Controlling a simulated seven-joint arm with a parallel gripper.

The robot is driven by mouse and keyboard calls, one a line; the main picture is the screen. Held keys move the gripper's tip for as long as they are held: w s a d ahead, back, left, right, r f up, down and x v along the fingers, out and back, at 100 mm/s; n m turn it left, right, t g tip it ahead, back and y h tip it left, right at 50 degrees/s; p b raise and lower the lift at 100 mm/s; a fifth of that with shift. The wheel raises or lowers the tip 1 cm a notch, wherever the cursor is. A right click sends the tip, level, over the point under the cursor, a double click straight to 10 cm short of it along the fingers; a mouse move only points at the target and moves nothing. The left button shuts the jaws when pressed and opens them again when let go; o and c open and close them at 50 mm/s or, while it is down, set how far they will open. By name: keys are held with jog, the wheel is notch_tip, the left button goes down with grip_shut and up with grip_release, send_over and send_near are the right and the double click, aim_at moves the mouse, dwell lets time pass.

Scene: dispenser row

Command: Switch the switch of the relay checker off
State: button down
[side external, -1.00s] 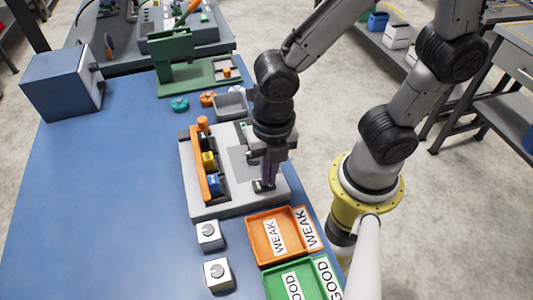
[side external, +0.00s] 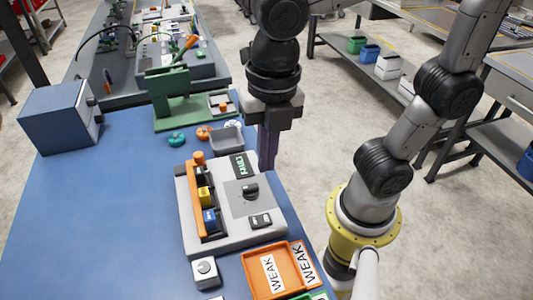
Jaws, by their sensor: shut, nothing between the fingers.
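The relay checker (side external: 218,239) is a grey box on the blue table. It has an orange bar along its left side, beside a slot with black, yellow and blue relays. On its panel are a small dark display (side external: 243,165) with green letters, a black knob (side external: 251,191) and a small dark rocker switch (side external: 260,221) near the front. I cannot tell which way the rocker is tipped. My gripper (side external: 266,166) is shut and empty, pointing down, raised above the back right of the checker and apart from the switch.
An orange tray (side external: 253,279) marked WEAK and a green tray (side external: 318,296) lie in front. A white block with a dial (side external: 206,272) is beside them. A grey bin (side external: 226,140) and a green fixture (side external: 168,97) stand behind.

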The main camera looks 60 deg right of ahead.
aim_at(265, 218)
jog(key=shift+r+t+y, duration=0.1)
jog(key=shift+t+y, duration=0.3)
dwell(0.4)
jog(key=f, duration=0.4)
jog(key=w+a+f, duration=0.1)
jog(key=f, duration=0.9)
jog(key=shift+w+a, duration=0.2)
jog(key=shift+w+a+f+g+h, duration=0.1)
jog(key=shift+a+f+g+h, duration=0.1)
jog(key=shift+g+h, duration=0.1)
jog(key=shift+d+f, duration=0.1)
jog(key=shift+d, duration=0.05)
jog(key=shift+s+d, duration=0.65)
jog(key=shift+s, duration=0.05)
